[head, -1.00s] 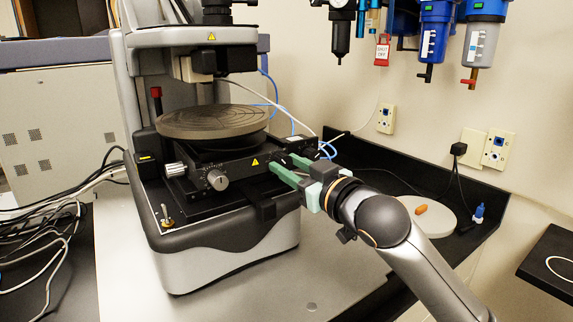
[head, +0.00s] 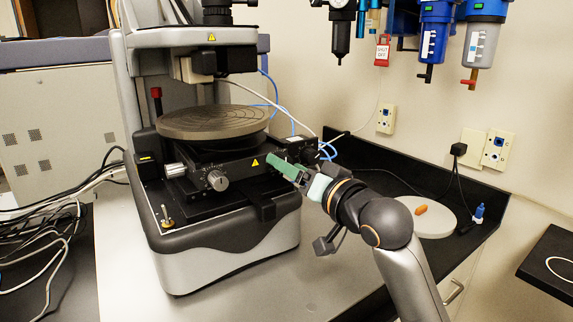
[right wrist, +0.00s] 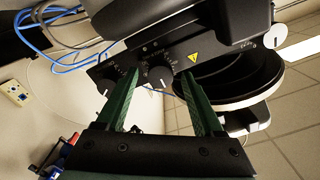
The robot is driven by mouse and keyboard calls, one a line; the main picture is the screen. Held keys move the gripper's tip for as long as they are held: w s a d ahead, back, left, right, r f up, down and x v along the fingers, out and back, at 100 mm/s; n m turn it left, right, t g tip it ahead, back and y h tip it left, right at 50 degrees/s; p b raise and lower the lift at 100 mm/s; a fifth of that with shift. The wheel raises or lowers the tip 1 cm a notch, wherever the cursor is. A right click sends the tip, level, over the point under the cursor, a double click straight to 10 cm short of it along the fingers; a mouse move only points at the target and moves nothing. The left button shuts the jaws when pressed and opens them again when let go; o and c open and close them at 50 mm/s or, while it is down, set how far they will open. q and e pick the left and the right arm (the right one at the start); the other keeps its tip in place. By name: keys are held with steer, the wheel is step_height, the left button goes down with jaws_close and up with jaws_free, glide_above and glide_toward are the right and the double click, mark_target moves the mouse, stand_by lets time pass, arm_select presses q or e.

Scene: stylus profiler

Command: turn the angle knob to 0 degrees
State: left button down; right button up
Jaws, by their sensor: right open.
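The instrument's black front panel carries several knobs; their labels are too small to read, so I cannot tell which is the angle knob. In the right wrist view a dark round knob (right wrist: 159,76) with a white pointer mark lies between my fingertips. Another dark knob (right wrist: 104,87) sits to its left. A silver knob (head: 217,180) with scale marks shows on the panel's left in the head view. My right gripper (head: 273,160) is open, its green fingers at the panel; in the wrist view (right wrist: 157,80) they straddle the middle knob, contact unclear. My left gripper is out of view.
The round grooved stage (head: 212,121) stands above the panel. A yellow warning triangle (head: 255,162) is beside my fingers. Blue tubes (head: 327,150) run behind. A white disc (head: 436,222) with an orange piece lies on the black bench. The grey bench front is clear.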

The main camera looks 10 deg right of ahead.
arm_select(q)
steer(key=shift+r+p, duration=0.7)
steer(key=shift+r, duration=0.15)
arm_select(e)
steer(key=v, duration=0.7)
steer(key=shift+s, duration=0.25)
